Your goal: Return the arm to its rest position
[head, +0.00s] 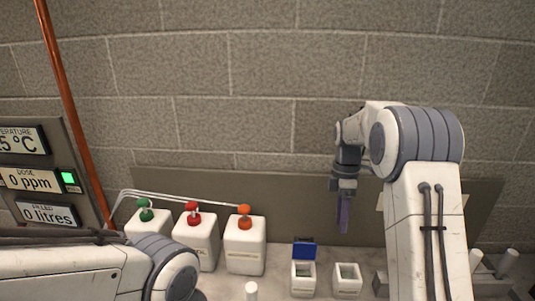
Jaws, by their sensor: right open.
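My right arm rises at the right of the head view and bends over at the top. Its gripper (344,212) hangs downward in front of the wall, above the two small white containers. It is open; its fingers look narrow and purple from this angle, and nothing shows between them. My left arm crosses the lower left corner. Its gripper is out of view.
White jugs with a green cap (146,215), a red cap (193,219) and an orange cap (245,222) stand against the wall. An open container with a blue lid (304,249) stands beside an open white box (347,280). A display panel (40,180) and copper pipe (71,100) are at left.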

